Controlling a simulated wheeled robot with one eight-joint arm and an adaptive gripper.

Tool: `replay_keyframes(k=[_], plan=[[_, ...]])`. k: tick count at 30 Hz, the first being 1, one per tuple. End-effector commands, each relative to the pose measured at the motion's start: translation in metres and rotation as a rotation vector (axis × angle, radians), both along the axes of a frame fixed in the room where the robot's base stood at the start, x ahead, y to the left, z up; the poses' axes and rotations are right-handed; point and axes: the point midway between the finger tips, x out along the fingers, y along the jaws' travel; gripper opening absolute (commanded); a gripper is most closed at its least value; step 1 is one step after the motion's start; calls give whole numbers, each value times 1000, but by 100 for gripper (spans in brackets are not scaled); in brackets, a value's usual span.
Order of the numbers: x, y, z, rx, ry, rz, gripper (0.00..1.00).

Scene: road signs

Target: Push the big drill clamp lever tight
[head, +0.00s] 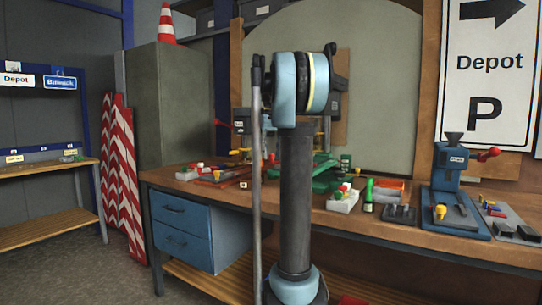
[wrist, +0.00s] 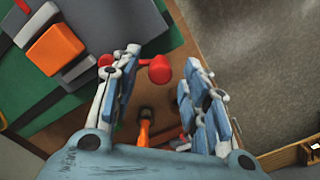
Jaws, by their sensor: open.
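In the wrist view my gripper (wrist: 162,65) is open, with its two blue-grey fingers spread apart. A red ball knob (wrist: 160,70) shows between the fingertips, nearer the left one. Whether a finger touches it I cannot tell. Another red knob (wrist: 106,60) shows beside the left finger, partly hidden. I cannot tell which knob belongs to the big drill clamp lever. In the head view the drill (head: 252,125) on the bench is largely hidden by my arm, and a red-knobbed lever (head: 217,122) sticks out to its left. My gripper cannot be made out there.
An orange-handled tool (wrist: 145,125) lies between the fingers lower down. The floor (wrist: 260,60) is clear at right. A blue press (head: 449,170) stands on the workbench (head: 360,222) at right.

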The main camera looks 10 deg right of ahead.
Motion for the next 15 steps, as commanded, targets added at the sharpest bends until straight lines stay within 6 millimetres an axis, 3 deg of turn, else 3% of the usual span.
replay_keyframes(k=[11,15], plan=[[0,0,-5,0,0,0,41],[0,0,-5,0,0,0,10]])
